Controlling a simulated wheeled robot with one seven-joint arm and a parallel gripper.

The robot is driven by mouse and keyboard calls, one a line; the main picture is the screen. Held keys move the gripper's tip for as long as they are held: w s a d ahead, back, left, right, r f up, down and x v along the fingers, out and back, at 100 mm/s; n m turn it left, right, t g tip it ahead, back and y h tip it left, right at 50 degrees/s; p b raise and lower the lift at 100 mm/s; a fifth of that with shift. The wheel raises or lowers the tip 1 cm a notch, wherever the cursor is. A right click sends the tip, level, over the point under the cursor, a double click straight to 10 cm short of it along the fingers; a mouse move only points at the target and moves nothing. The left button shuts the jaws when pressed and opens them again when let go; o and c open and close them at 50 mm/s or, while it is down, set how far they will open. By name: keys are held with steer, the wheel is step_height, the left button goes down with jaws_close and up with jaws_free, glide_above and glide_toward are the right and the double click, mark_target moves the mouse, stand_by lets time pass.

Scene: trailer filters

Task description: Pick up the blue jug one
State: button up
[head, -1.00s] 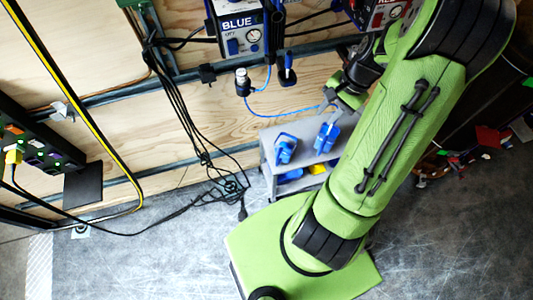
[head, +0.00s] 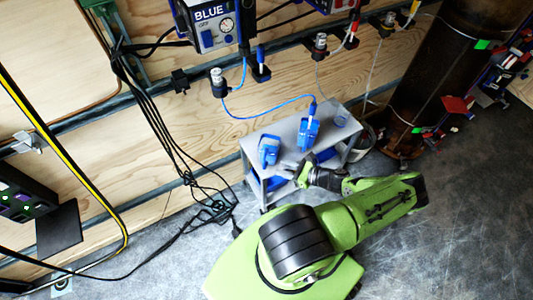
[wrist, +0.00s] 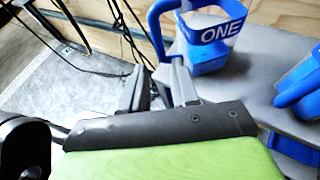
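The blue jug one (head: 268,151) stands upright on the left part of a grey cart top. In the wrist view its white "ONE" label shows on the blue jug one (wrist: 212,42), with its blue handle toward me. My gripper (head: 287,169) is just right of this jug, low over the cart's front edge. In the wrist view my gripper (wrist: 160,75) has its two dark fingers apart. The handle's lower end shows between or just beyond the fingertips; I cannot tell if they touch it.
A second blue jug (head: 308,134) stands to the right on the grey cart (head: 340,122), with a blue hose (head: 262,117) running to it. It is at the right edge in the wrist view (wrist: 300,85). Black cables (head: 170,140) hang left of the cart.

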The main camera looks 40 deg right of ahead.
mark_target(264, 165)
steer(key=b+x, duration=0.2)
steer(key=x, duration=0.7)
steer(key=shift+w+a+f+b, duration=0.1)
steer(key=shift+w+f+b, duration=0.15)
steer(key=shift+f+b, duration=0.05)
jaws_close()
steer(key=shift+r, duration=0.1)
